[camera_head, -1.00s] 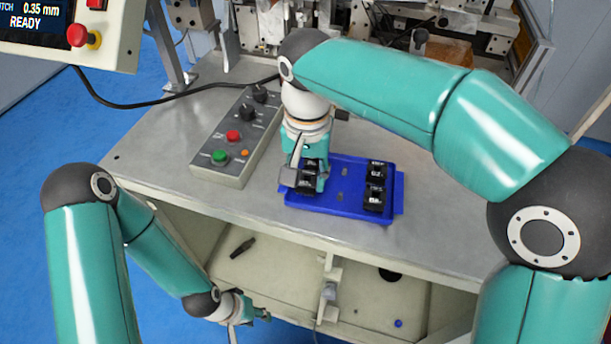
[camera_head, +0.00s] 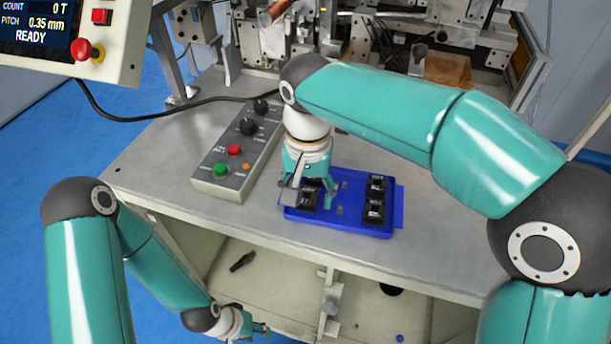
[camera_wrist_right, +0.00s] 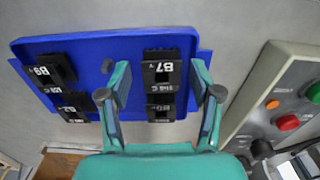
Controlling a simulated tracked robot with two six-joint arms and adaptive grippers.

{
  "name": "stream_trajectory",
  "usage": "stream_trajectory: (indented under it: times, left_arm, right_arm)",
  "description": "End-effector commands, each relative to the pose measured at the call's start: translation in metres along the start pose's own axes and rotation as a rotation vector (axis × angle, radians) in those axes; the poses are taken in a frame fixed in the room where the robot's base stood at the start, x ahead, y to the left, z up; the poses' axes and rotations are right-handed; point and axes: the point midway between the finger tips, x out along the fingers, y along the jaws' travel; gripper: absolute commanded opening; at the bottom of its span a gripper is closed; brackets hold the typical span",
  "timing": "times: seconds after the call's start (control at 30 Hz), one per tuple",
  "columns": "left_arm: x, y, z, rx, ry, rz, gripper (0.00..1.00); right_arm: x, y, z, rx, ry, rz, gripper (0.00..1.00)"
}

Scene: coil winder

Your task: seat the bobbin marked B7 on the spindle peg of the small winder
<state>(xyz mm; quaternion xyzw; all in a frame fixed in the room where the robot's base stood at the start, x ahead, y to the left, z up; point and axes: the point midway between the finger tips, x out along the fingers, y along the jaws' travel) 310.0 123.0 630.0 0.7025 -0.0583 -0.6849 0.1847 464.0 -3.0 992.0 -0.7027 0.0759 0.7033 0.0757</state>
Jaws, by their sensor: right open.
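The bobbin marked B7 (camera_wrist_right: 168,68) is black and sits in the blue tray (camera_wrist_right: 105,38). It also shows in the head view (camera_head: 309,199) at the tray's front left. My right gripper (camera_wrist_right: 165,88) is open above the tray, one finger on each side of B7, with gaps showing; it appears in the head view too (camera_head: 308,198). Whether the fingertips are at B7's height I cannot tell. My left gripper (camera_head: 262,329) hangs low before the bench, its jaws too small to read. Winder machinery (camera_head: 390,50) stands at the back; I cannot pick out the spindle peg.
Other black bobbins share the tray: B9 (camera_wrist_right: 48,72), one beside it (camera_wrist_right: 80,104) and one behind B7 (camera_wrist_right: 160,108). A button panel (camera_head: 236,150) stands left of the tray. The bench top (camera_head: 440,225) right of the tray is clear.

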Motion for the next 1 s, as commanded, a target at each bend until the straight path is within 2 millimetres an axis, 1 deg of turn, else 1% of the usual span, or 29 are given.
stream_trajectory:
  times: [0.1, 0.27, 0.37, 0.5, 0.7, 0.83, 1.0]
  left_arm:
    - [0.007, -0.003, 0.0, 0.0, 0.0, 0.0, 0.4]
    - [0.001, -0.001, 0.0, 0.0, 0.0, 0.0, 0.4]
    - [0.0, 0.0, 0.0, 0.0, 0.0, 0.0, 0.4]
    - [-0.009, 0.003, 0.0, 0.0, 0.0, 0.0, 0.4]
    - [-0.022, 0.008, 0.0, 0.0, 0.0, 0.0, 0.4]
    - [-0.029, 0.011, 0.0, 0.0, 0.0, 0.0, 0.4]
    - [-0.034, 0.012, 0.0, 0.0, 0.0, 0.0, 0.4]
  right_arm:
    - [0.003, 0.0, 0.0, 0.0, 0.001, -0.001, 0.64]
    - [-0.024, -0.001, -0.001, 0.0, 0.004, -0.004, 0.64]
    - [-0.046, -0.002, 0.0, 0.0, 0.005, -0.004, 0.64]
    - [-0.083, -0.002, 0.0, 0.0, 0.004, -0.005, 0.64]
    - [-0.13, -0.002, 0.0, 0.0, 0.002, -0.003, 0.64]
    - [-0.152, -0.002, 0.0, 0.0, 0.002, -0.002, 0.64]
    - [-0.166, -0.001, 0.001, -0.001, 0.001, 0.0, 0.64]
